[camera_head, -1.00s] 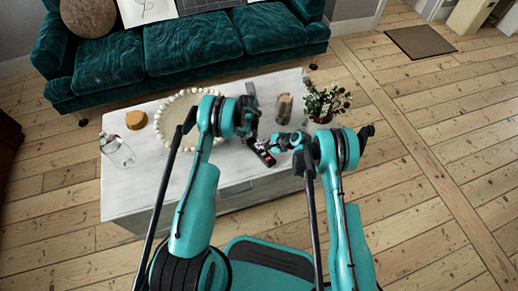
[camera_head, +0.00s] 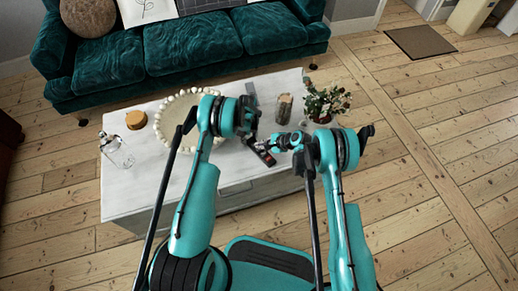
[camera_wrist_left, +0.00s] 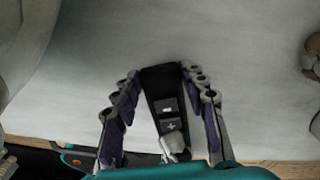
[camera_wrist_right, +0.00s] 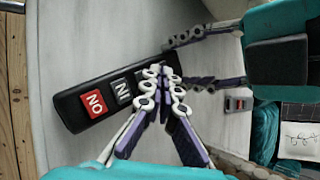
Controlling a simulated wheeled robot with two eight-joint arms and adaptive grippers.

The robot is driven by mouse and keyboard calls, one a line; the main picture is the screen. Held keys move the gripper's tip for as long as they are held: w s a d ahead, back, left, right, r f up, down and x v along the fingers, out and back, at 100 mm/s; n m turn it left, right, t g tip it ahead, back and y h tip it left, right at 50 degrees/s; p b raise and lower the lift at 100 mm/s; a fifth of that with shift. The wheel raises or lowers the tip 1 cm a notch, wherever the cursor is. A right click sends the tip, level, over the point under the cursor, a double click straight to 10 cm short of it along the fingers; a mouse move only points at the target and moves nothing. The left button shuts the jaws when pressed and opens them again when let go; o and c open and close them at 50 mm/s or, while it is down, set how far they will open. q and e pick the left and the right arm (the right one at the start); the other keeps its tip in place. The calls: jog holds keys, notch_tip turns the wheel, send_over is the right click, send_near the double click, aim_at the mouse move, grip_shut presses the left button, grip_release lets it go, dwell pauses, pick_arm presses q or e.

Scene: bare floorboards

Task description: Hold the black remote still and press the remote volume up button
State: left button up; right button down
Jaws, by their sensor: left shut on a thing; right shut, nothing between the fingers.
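The black remote (camera_head: 262,155) lies near the front edge of the white table, partly hidden by my grippers. In the left wrist view, my left gripper (camera_wrist_left: 163,92) is shut on the remote (camera_wrist_left: 157,78), one finger along each side. A minus button (camera_wrist_left: 167,104) and a plus button (camera_wrist_left: 172,125) show on it. My right gripper (camera_wrist_right: 160,72) is shut and empty, its fingertips over the remote (camera_wrist_right: 70,107) close to the plus button. I cannot tell whether they touch it. A red button (camera_wrist_right: 95,103) shows at the remote's other end.
A grey device with a red button (camera_wrist_right: 238,104) lies beyond my left gripper. A green sofa (camera_head: 190,45) stands behind.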

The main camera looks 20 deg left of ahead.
aim_at(260, 150)
jog(key=shift+f, duration=0.1)
jog(key=shift+f, duration=0.3)
jog(key=shift+f, duration=0.4)
dwell(0.6)
dwell(0.4)
jog(key=shift+r, duration=0.85)
jog(key=shift+r, duration=2.5)
